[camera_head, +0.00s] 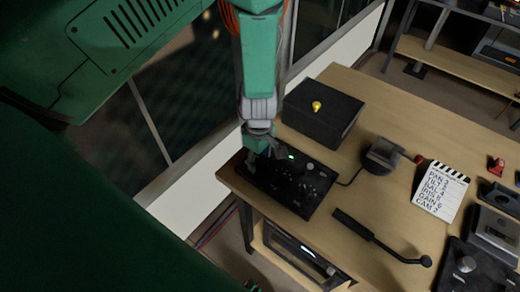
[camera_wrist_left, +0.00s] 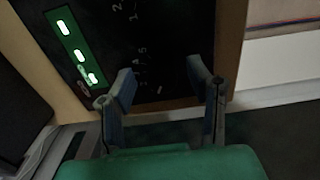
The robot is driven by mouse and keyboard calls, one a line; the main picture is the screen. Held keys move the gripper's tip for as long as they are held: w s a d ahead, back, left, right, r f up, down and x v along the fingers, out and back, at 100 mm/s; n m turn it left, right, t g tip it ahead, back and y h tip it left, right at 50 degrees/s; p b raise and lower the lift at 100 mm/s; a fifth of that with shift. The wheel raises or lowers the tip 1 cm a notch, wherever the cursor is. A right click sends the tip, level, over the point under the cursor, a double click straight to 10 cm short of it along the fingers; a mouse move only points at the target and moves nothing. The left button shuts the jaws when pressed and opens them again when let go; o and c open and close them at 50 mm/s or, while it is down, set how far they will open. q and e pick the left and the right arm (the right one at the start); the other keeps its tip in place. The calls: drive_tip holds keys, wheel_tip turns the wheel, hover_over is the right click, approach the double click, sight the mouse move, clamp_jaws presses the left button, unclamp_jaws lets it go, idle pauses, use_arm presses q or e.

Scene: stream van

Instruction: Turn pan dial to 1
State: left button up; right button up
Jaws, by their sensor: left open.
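The black control panel (camera_head: 290,184) lies flat at the left end of the wooden table and carries several small knobs. My left gripper (camera_head: 262,150) reaches down over its far left part. In the left wrist view the same gripper (camera_wrist_left: 166,84) is open, with its two fingers apart over the dark panel (camera_wrist_left: 150,30). Small white numbers show on the panel near the left finger. No object is clearly visible between the fingers. I cannot make out the pan dial or its setting; the gripper may cover it. My right gripper is not in view.
A grey device (camera_head: 382,156), a written slate (camera_head: 441,190) and a black handle (camera_head: 372,234) lie to the right. A strip with lit lamps (camera_wrist_left: 76,52) is left of the fingers.

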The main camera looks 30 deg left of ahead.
sight(258, 159)
use_arm(q)
drive_tip(key=shift+r, duration=0.25)
wheel_tip(258, 159, up, 11)
drive_tip(key=shift+r, duration=0.2)
drive_tip(key=shift+w, duration=0.1)
drive_tip(key=s+a+f+m+y, duration=0.1)
drive_tip(key=s+a+f+m, duration=0.1)
drive_tip(key=s+f+m, duration=0.35)
drive_tip(key=s+a+f+m+y, duration=0.1)
drive_tip(key=s+a+f+m, duration=0.2)
drive_tip(key=s+f, duration=0.4)
drive_tip(key=s+d+f+m+h, duration=0.25)
drive_tip(key=s+m, duration=0.55)
drive_tip(key=s, duration=0.6)
drive_tip(key=w+f+b, duration=0.1)
drive_tip(key=f+b, duration=0.8)
drive_tip(key=w+d+f+m+b, duration=0.1)
drive_tip(key=w+f+b, duration=0.1)
drive_tip(key=f+b, duration=0.7)
drive_tip(key=shift+w+f+t+b, duration=0.3)
drive_tip(key=shift+b, duration=0.2)
